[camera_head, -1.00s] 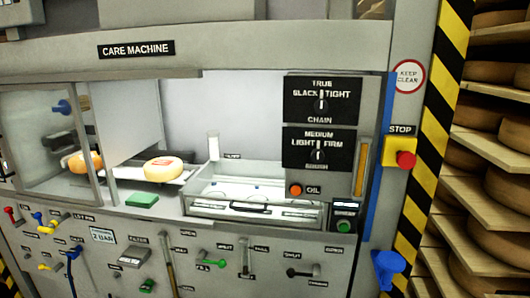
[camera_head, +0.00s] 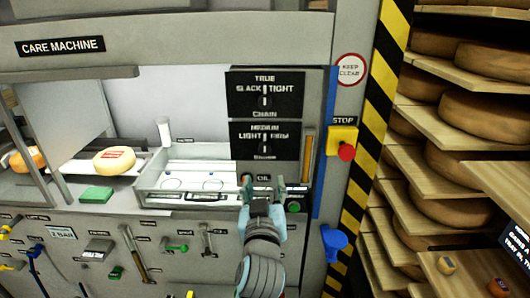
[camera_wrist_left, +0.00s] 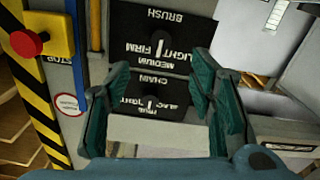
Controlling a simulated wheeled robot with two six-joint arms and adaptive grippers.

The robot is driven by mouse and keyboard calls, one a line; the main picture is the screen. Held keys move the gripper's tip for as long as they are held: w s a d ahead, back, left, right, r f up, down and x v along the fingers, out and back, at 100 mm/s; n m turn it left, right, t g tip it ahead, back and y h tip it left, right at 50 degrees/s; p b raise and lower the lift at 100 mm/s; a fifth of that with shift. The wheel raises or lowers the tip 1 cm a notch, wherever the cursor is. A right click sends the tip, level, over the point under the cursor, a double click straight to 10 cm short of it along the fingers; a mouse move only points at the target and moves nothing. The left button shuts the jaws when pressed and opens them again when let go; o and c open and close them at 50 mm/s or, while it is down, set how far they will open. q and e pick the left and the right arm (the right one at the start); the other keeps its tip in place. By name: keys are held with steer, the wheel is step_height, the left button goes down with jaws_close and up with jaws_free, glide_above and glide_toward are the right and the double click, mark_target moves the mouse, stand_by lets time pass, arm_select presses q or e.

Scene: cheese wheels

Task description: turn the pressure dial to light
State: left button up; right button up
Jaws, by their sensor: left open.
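The pressure dial (camera_head: 264,141) is on a black panel marked LIGHT, MEDIUM and FIRM, with BRUSH beneath. Its pale pointer looks upright, toward MEDIUM. My left gripper (camera_head: 263,184) is open and empty in front of the machine, just below this panel in the head view. In the left wrist view the picture is upside down, and the pressure dial (camera_wrist_left: 161,52) shows between the open teal fingers (camera_wrist_left: 162,66). I cannot see any contact with the knob. My right gripper is not in view.
The similar CHAIN dial (camera_head: 264,97) sits directly above. A tray (camera_head: 150,183) and a cheese wheel (camera_head: 114,160) are to the left. Shelves of cheese (camera_head: 455,160) stand at far right.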

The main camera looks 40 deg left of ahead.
mark_target(264, 152)
arm_select(q)
steer(key=x, duration=0.7)
steer(key=p+x, duration=0.1)
steer(key=x, duration=0.6)
steer(key=shift+a+r, duration=0.2)
steer(key=shift+r, duration=0.05)
steer(key=shift+w, duration=0.1)
steer(key=shift+c, duration=0.5)
steer(key=c, duration=1)
steer(key=shift+c, duration=0.3)
